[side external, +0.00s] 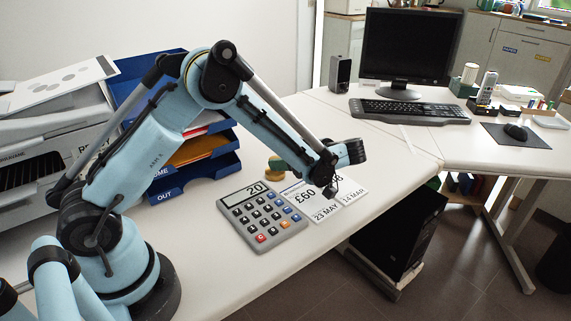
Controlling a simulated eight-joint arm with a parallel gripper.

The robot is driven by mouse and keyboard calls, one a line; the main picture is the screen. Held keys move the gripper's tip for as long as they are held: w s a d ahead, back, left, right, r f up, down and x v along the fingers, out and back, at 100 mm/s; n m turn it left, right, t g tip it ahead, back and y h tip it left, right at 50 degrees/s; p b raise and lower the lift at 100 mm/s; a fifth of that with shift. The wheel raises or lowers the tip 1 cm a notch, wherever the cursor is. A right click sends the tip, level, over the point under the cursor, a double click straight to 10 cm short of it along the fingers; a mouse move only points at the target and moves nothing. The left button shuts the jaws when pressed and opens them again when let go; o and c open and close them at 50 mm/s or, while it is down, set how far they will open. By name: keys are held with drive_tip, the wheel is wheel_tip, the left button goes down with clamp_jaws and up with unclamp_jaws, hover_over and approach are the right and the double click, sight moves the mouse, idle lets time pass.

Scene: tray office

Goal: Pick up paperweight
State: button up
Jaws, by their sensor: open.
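My gripper (332,186) is at the end of the forearm, above the printed papers (324,207) and to the right of that object. The gripper is open; its fingers are small and dark here, and I see nothing held between them.
A grey calculator (262,216) lies left of the papers. Blue letter trays (205,172) and a printer (50,150) stand at the left. Bare desk (375,155) lies right of my gripper.

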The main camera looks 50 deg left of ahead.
drive_tip(key=shift+w+x, duration=0.1)
drive_tip(key=shift+x, duration=1.3)
drive_tip(key=shift+w+x, duration=0.15)
drive_tip(key=shift+x, duration=1.25)
clamp_jaws()
